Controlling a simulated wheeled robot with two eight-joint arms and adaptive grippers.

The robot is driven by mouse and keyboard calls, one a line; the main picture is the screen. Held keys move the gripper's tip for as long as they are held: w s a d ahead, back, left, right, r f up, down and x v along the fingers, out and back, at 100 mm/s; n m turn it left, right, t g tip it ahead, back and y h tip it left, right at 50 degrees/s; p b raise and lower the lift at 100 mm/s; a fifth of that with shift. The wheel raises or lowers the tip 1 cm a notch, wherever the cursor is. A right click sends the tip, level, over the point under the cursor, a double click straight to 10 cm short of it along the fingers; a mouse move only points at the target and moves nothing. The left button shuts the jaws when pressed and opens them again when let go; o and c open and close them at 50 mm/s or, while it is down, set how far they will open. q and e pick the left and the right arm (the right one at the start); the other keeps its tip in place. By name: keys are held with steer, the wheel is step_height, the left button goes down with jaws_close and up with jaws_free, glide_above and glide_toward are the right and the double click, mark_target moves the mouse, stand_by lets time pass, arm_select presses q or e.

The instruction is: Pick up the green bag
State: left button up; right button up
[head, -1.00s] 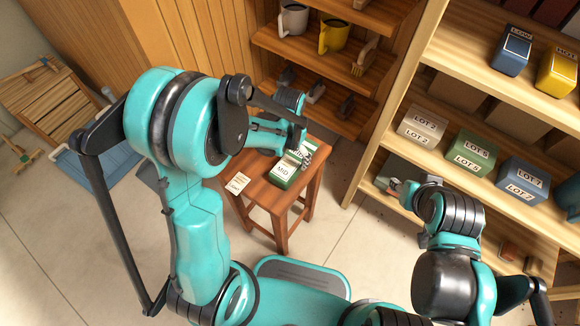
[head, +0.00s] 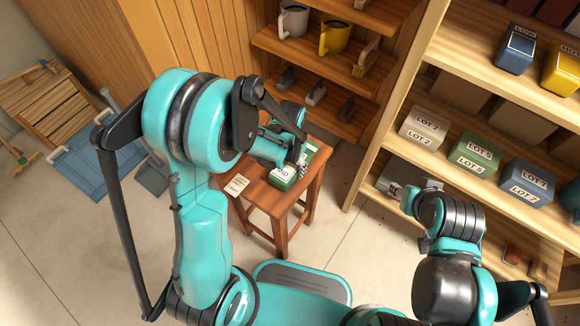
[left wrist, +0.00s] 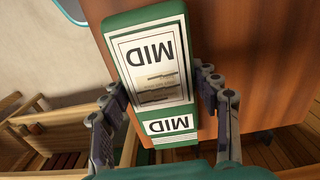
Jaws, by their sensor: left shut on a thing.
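The green bag (head: 285,179) with a white MID label stands on the wooden stool (head: 254,190) in the head view. It also fills the middle of the left wrist view (left wrist: 122,25), with MID upside down on its face and end. My left gripper (head: 297,160) is over the bag and hides part of it. In the left wrist view its two fingers (left wrist: 160,84) are on either side of the bag, shut on it. I cannot tell whether the bag is clear of the stool top. My right gripper (head: 398,189) is by the lower right shelf; its fingers are unclear.
A small paper card (head: 237,185) lies on the stool's left corner. The right shelf holds boxes including LOT 2 (head: 424,128), LOT 5 (head: 474,155) and LOT 7 (head: 526,183). The back shelf holds a grey mug (head: 292,21) and a yellow mug (head: 334,38). Floor in front of the stool is clear.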

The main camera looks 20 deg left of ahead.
arm_select(q)
steer(key=shift+r+p, duration=0.45)
steer(key=shift+r, duration=0.4)
step_height(320, 180, up, 3)
steer(key=shift+f+p, duration=0.2)
steer(key=shift+p, duration=0.4)
steer(key=s+d+r+p, duration=0.3)
steer(key=d+r, duration=0.3)
steer(key=d, duration=0.5)
steer(key=shift+s+r, duration=0.15)
steer(key=shift+r, duration=0.2)
